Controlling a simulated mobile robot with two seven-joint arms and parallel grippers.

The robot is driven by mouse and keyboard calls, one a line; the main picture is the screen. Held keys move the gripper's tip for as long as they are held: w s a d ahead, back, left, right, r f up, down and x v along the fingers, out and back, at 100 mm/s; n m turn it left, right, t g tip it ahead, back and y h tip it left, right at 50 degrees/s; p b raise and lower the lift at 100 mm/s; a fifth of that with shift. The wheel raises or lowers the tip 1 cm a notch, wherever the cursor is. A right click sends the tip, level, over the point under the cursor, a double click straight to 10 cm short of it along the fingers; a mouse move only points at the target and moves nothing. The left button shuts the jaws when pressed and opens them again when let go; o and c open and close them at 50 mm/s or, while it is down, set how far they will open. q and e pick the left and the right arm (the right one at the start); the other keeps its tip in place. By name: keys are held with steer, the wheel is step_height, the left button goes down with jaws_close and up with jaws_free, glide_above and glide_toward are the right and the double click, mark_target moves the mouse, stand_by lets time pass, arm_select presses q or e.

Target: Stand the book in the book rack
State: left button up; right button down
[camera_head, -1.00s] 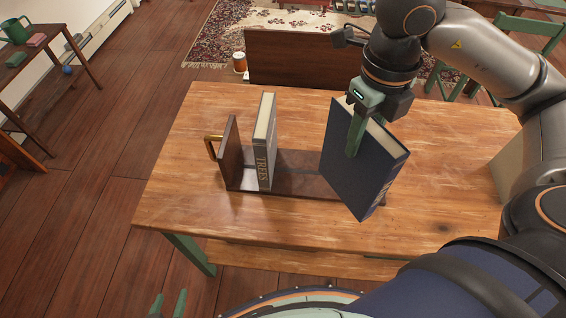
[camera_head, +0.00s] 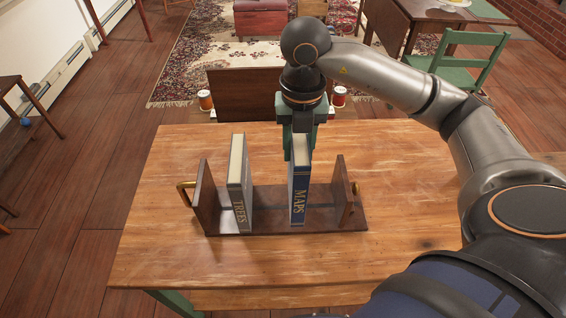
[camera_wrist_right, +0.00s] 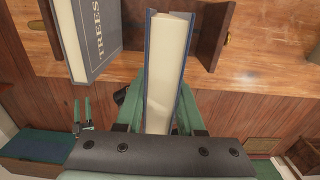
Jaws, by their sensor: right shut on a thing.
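The dark blue book marked MAPS (camera_head: 299,190) is upright over the base of the wooden book rack (camera_head: 330,220), between the grey TREES book and the right end wall. Its lower edge appears at the base; I cannot tell whether it touches. My right gripper (camera_head: 298,150) is shut on its upper far part. In the right wrist view, the blue book (camera_wrist_right: 167,60) lies between the green fingers (camera_wrist_right: 160,115). My left gripper (camera_wrist_right: 82,112) shows small in the right wrist view, open and empty.
The grey TREES book (camera_head: 238,185) stands in the rack near its left wall, with a gap between the books. The wooden table (camera_head: 180,265) is clear around the rack. A dark wooden panel and spools (camera_head: 339,97) are behind the table.

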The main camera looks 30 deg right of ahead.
steer(key=w+f, duration=0.4)
steer(key=f, duration=0.4)
steer(key=shift+a+p, duration=0.25)
steer(key=shift+p, duration=0.05)
steer(key=shift+f, duration=0.1)
steer(key=shift+f, duration=0.15)
steer(key=c, duration=0.5)
jaws_free()
step_height(320, 180, up, 12)
steer(key=shift+r, duration=0.15)
